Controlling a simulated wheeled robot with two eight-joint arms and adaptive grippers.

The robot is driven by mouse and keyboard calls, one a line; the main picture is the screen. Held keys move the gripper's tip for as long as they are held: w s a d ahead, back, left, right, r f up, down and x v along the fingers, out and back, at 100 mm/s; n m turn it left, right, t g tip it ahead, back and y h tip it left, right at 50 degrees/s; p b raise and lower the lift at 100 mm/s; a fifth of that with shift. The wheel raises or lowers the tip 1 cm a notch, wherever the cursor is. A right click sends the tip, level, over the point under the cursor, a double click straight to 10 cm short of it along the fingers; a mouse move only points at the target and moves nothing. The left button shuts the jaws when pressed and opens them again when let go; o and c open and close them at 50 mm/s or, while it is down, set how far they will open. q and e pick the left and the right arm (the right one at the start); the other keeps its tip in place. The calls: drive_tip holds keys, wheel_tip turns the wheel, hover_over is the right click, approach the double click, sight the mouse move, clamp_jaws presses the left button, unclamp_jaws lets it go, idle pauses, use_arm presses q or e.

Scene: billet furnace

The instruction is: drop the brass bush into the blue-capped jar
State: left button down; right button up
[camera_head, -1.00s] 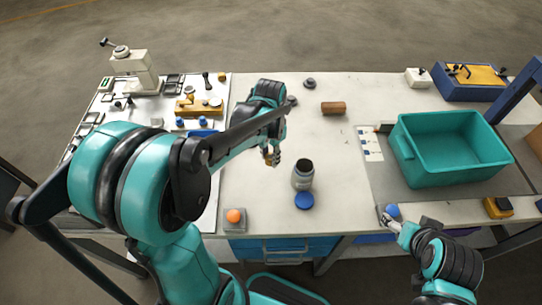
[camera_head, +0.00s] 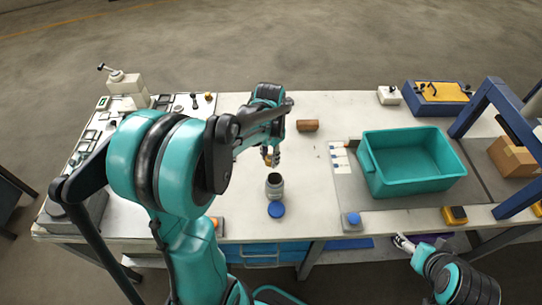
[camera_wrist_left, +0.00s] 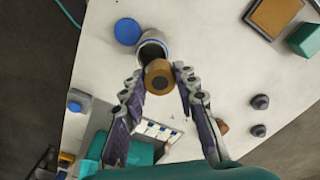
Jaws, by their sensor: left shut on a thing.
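The jar (camera_head: 274,188) stands upright and open on the table, its dark mouth facing up. Its blue cap (camera_head: 276,209) lies on the table at the jar's near side; both the cap (camera_wrist_left: 127,32) and the jar (camera_wrist_left: 150,42) show in the left wrist view. My left gripper (camera_head: 271,157) is shut on the brass bush (camera_wrist_left: 158,77), just above and behind the jar mouth in the head view. In the left wrist view the bush overlaps part of the jar's mouth. My right gripper (camera_head: 402,242) is low at the table's front edge, empty-looking; its jaw opening is unclear.
A teal bin (camera_head: 412,165) stands to the right. A brown cylinder (camera_head: 307,126) lies behind the jar. A blue button box (camera_head: 352,219) sits near the front edge. The table around the jar is clear.

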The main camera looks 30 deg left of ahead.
sight(270, 164)
use_arm(q)
drive_tip(key=shift+f+b, duration=1.15)
drive_tip(key=shift+f, duration=0.85)
drive_tip(key=shift+d+r, duration=0.1)
drive_tip(key=c, duration=1.1)
unclamp_jaws()
wheel_tip(270, 164, up, 12)
